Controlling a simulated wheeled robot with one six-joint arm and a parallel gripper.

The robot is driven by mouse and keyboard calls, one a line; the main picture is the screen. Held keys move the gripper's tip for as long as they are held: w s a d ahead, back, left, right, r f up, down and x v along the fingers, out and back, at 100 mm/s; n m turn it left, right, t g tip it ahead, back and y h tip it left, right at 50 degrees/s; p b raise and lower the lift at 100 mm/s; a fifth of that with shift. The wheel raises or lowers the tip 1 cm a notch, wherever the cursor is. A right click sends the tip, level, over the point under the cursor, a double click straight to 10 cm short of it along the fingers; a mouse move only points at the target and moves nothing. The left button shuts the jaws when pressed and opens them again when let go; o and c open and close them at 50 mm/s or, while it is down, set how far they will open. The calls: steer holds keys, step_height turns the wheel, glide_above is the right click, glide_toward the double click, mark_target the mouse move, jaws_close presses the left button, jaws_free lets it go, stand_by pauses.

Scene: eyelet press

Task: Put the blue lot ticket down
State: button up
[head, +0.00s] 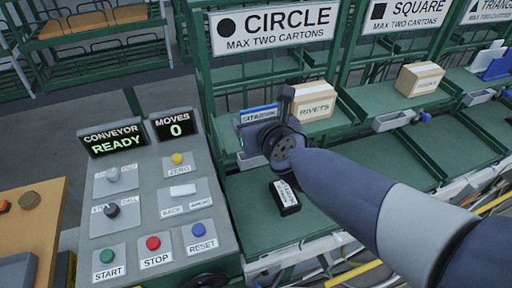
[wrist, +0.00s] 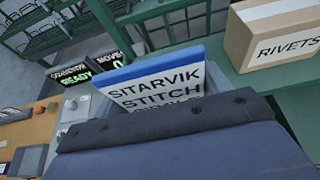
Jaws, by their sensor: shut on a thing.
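The blue lot ticket (head: 258,115), a white card with a blue top band and dark lettering, is at my gripper (head: 285,105) in front of the CIRCLE bay. In the wrist view the ticket (wrist: 160,80) stands up just beyond the jaw, its lower part hidden; the lettering reads "SITARVIK STITCH". My gripper is shut on it. A grey holder (head: 252,162) shows partly below the ticket at the bay's front. I cannot tell whether the ticket touches it.
A RIVETS carton (head: 313,100) stands right of my gripper. A black labelled box (head: 285,197) lies on the green surface below. Another carton (head: 420,79) is in the SQUARE bay. The control panel (head: 150,190) with several buttons is at left.

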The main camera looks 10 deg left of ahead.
steer(key=shift+f+b, duration=1.95)
steer(key=shift+f, duration=0.95)
steer(key=shift+f, duration=0.1)
steer(key=o, duration=0.7)
